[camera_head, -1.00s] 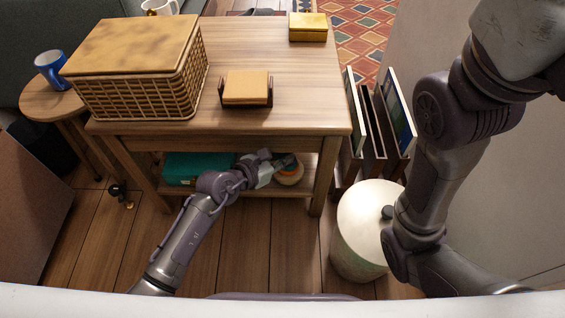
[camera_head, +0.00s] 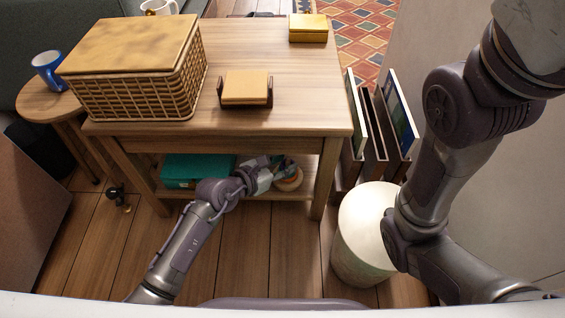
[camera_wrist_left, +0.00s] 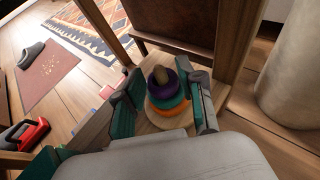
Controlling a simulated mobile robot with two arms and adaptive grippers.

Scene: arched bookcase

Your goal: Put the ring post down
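The ring post (camera_wrist_left: 163,88) stands upright on the lower shelf of the wooden table, with purple, teal and orange rings on a wooden post. In the head view, the ring post (camera_head: 290,180) shows only partly, under the tabletop and behind my gripper. My left gripper (camera_wrist_left: 166,92) is open, with one teal-padded finger on each side of the rings and narrow gaps beside them. In the head view, my left gripper (camera_head: 274,166) reaches in at the shelf's front. My right arm is at the right, but its gripper is out of view.
A teal box (camera_head: 190,170) lies on the same shelf (camera_head: 255,194), left of my gripper. The tabletop (camera_head: 250,50) is close above. A table leg (camera_head: 325,178) and a pale cylindrical bin (camera_head: 360,255) stand to the right. The floor in front is clear.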

